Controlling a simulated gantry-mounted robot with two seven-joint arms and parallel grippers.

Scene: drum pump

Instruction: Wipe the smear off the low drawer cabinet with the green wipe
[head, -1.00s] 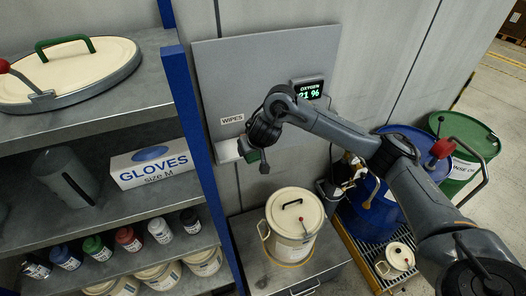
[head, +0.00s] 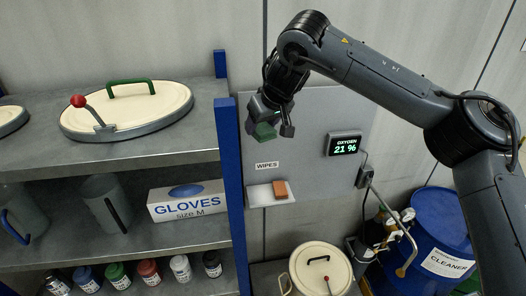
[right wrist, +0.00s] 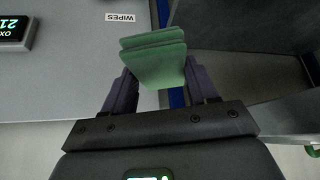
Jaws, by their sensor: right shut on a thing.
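My right gripper (head: 270,118) is shut on the green wipe (head: 264,132), in front of the grey wall panel and above the WIPES label. In the right wrist view the folded green wipe (right wrist: 153,58) sticks out between the two fingers of my right gripper (right wrist: 160,88). I see no smear on the part in view. My left gripper is not in view.
The blue shelf post (head: 229,150) stands close left of my gripper. An oxygen display (head: 344,145) hangs to the right. A blue drum (head: 440,235) stands lower right.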

